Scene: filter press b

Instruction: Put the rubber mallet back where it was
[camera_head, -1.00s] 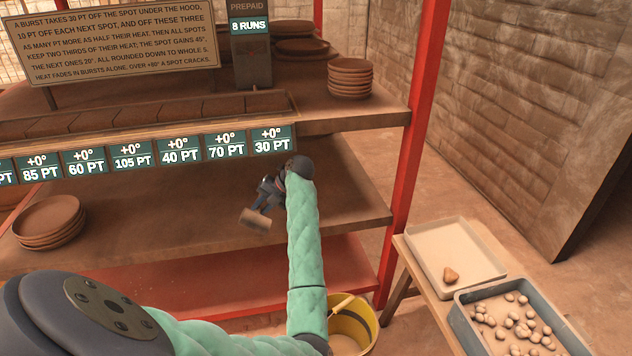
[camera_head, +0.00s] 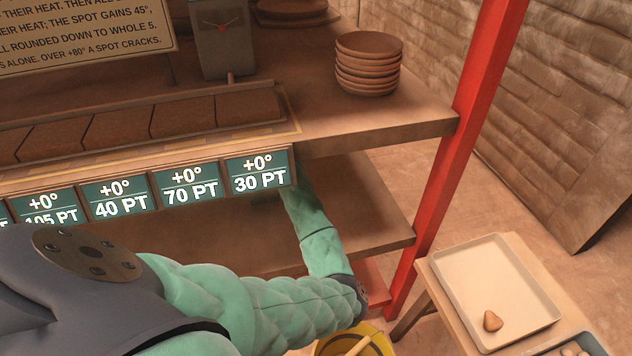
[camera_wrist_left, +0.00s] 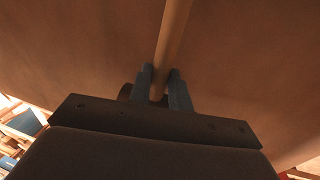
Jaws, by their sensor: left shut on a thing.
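In the left wrist view, my left gripper (camera_wrist_left: 160,88) is shut on the pale wooden handle of the rubber mallet (camera_wrist_left: 173,35). The handle runs up and away between the two fingers. A brown rounded piece beside the left finger may be the mallet head; it is mostly hidden. In the head view my left arm reaches in under the upper shelf (camera_head: 370,138). The gripper and mallet are hidden there behind the shelf edge and its signs. A brown surface fills most of the wrist view beyond the fingers. My right gripper is not in view.
The lower shelf (camera_head: 365,215) lies below the upper one. A red post (camera_head: 455,150) stands at their right end. A stack of plates (camera_head: 368,65) sits above. A yellow bucket (camera_head: 376,345) with a stick is below my arm. A tray (camera_head: 490,270) holds a small lump.

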